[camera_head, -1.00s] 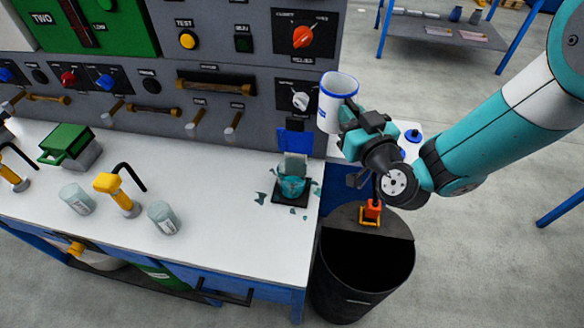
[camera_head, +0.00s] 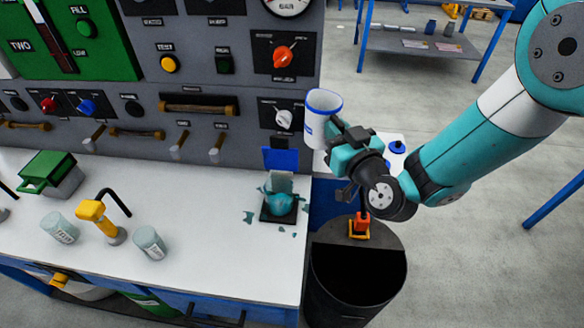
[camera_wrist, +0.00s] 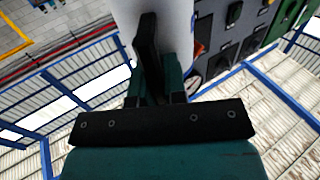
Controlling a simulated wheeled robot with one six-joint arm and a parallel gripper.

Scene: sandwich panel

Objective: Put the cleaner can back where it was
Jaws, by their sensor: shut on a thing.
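The cleaner can (camera_head: 314,125) is a white cylinder with blue bands at its rim and base. My gripper (camera_head: 340,132) is shut on it and holds it roughly upright in the air, in front of the panel's right end. In the wrist view, the can's white side (camera_wrist: 181,22) fills the top middle, behind the dark fingers of my gripper (camera_wrist: 152,60). The fingers hide part of the can. No label can be read on it.
The white bench top (camera_head: 190,215) holds a teal lump on a black pad (camera_head: 272,217) with teal splashes, two glass jars, a yellow-headed tool (camera_head: 95,212) and a green box (camera_head: 48,170). A black bin (camera_head: 330,290) stands at the bench's right end. Floor farther right is clear.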

